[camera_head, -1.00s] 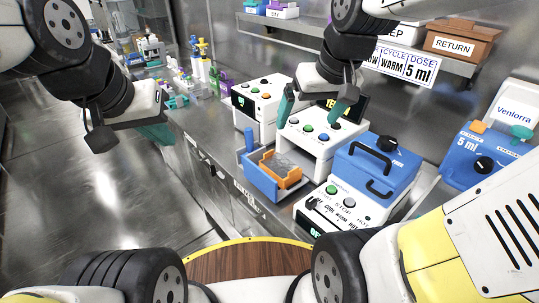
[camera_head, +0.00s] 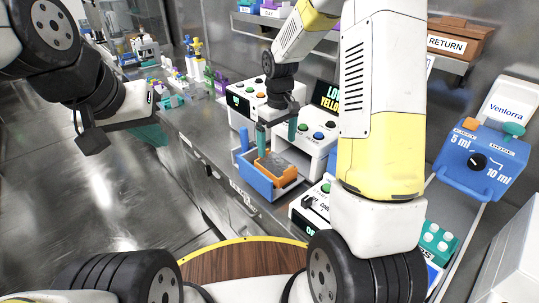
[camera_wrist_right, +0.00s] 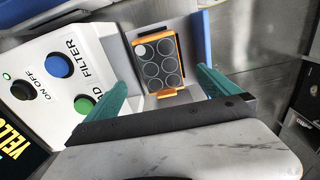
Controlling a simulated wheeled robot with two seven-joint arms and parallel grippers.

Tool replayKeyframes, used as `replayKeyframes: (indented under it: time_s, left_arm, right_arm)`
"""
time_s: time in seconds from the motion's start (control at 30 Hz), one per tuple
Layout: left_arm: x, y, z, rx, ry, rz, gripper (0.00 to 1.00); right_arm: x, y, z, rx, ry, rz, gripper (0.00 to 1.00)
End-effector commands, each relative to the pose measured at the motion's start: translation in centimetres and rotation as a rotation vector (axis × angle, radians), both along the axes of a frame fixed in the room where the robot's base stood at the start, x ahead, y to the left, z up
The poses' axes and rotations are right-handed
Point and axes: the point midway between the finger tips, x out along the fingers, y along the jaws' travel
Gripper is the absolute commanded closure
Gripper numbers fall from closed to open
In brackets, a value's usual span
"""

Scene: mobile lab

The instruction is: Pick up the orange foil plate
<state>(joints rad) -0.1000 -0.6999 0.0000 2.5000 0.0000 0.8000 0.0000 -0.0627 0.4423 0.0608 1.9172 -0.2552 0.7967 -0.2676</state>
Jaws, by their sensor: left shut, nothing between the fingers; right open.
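The orange foil plate (camera_head: 284,174) sits in the blue open tray (camera_head: 262,185) at the front of a white device. In the right wrist view the plate (camera_wrist_right: 160,62) shows an orange frame, several round wells and a small pale disc at one corner. My right gripper (camera_head: 277,138) is open above the plate, and its teal fingers (camera_wrist_right: 160,68) appear on either side of it, with nothing held. My left gripper (camera_head: 155,133) is shut and empty, away at the left over the floor side of the bench.
The white device with coloured buttons (camera_head: 318,135) stands right behind the tray, and another white device (camera_head: 240,102) stands to its left. A blue dosing box (camera_head: 482,160) is at the right. My right arm hides part of the bench.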

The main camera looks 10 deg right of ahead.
Motion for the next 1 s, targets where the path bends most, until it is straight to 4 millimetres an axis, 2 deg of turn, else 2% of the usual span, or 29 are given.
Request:
replayKeyframes:
  time_s: [0.03, 0.47, 0.7, 0.8, 1.0]
  left_arm:
    - [0.0, 0.0, 0.0, 0.0, 0.0, 0.0, 1.0]
    - [0.0, 0.0, 0.0, 0.0, 0.0, 0.0, 1.0]
    - [0.0, 0.0, 0.0, 0.0, 0.0, 0.0, 1.0]
    - [0.0, 0.0, 0.0, 0.0, 0.0, 0.0, 1.0]
    - [0.0, 0.0, 0.0, 0.0, 0.0, 0.0, 1.0]
  right_arm:
    - [0.3, 0.1, -0.8, -0.003, 0.011, 0.009, 0.0]
    - [0.7, 0.3, -5.2, -0.007, 0.023, 0.024, 0.0]
    - [1.1, 0.6, -8.6, -0.007, 0.023, 0.021, 0.0]
    - [1.2, 0.6, -9.3, -0.006, 0.022, 0.022, 0.0]
    - [1.2, 0.6, -9.4, -0.006, 0.02, 0.022, 0.0]
